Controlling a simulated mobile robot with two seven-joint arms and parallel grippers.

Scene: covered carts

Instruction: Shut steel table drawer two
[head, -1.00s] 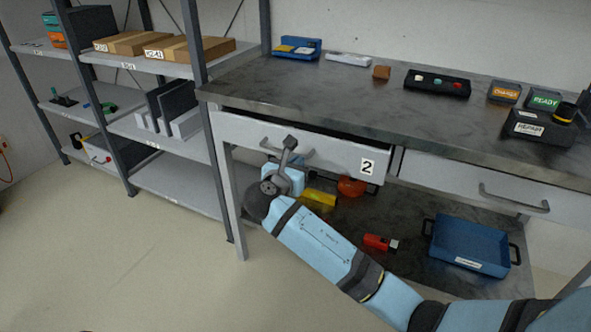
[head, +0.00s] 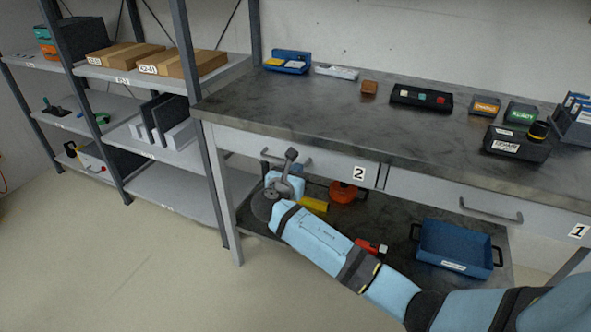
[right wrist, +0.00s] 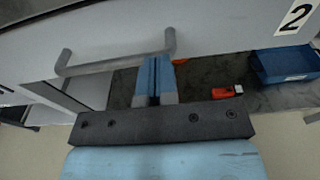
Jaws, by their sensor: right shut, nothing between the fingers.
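Drawer two (head: 325,160), a light grey front marked "2", sits under the left part of the steel table's top (head: 330,115). Its front looks flush or nearly flush with the table's frame, and no open gap shows above it. My right gripper (head: 289,158) is shut and empty, in front of the drawer at its bar handle (head: 266,155). In the right wrist view the shut fingertips (right wrist: 155,60) are close to the handle (right wrist: 105,67), near its right end; I cannot tell whether they touch. My left gripper is not in view.
Drawer one (head: 480,202) is at the right. On the lower shelf are a blue tray (head: 455,245), an orange-red object (head: 343,192), a yellow piece (head: 314,204) and a red item (head: 368,247). A shelving rack (head: 180,195) stands left, with bare floor in front.

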